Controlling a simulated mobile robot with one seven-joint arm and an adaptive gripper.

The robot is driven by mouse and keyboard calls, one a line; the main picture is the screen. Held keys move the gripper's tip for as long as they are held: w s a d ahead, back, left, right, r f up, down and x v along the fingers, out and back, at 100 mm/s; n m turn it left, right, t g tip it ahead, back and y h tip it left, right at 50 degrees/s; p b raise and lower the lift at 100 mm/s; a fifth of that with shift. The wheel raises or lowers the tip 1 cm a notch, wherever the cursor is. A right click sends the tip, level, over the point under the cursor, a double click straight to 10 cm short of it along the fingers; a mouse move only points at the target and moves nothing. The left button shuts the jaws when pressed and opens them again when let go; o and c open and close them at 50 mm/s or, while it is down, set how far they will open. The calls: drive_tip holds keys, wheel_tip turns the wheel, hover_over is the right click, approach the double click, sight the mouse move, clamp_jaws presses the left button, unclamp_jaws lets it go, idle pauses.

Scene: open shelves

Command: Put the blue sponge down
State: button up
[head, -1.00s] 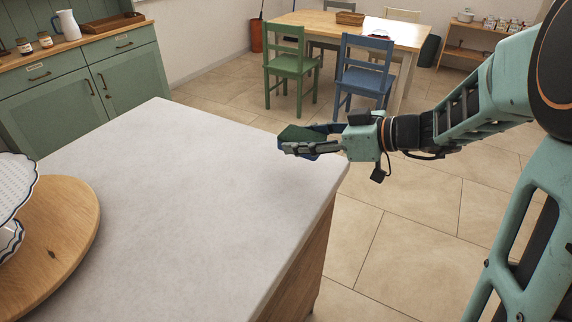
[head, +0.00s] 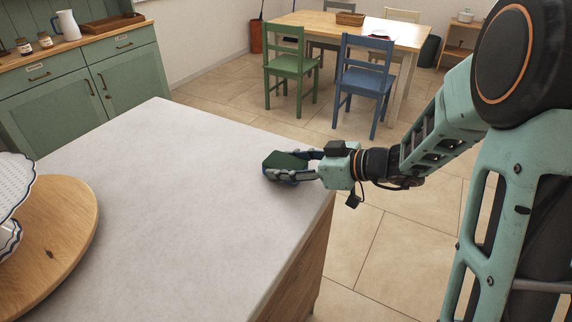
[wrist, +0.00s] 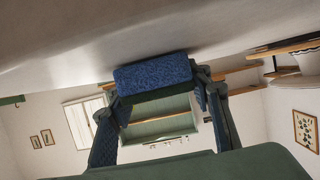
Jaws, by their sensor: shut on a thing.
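The blue sponge (head: 285,161) has a dark green layer on its upper face in the head view. My gripper (head: 282,172) is shut on it, low over the grey countertop (head: 165,205) near its right edge. In the wrist view the sponge's blue face (wrist: 153,74) sits between my two fingertips, with a dark green band along one side. The countertop shows along the top of that view, close to the sponge. I cannot tell whether the sponge touches the countertop.
A round wooden board (head: 62,228) with white blue-rimmed dishes (head: 10,185) stands at the left of the countertop. The countertop between it and my gripper is bare. Green (head: 286,68) and blue (head: 366,79) chairs stand by a table beyond, across the tiled floor.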

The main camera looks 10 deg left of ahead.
drive_tip(key=shift+f, duration=0.15)
drive_tip(key=o, duration=1)
drive_tip(key=shift+r+p, duration=0.35)
drive_tip(key=v, duration=1.2)
drive_tip(key=shift+f+b, duration=0.2)
drive_tip(key=shift+b, duration=0.2)
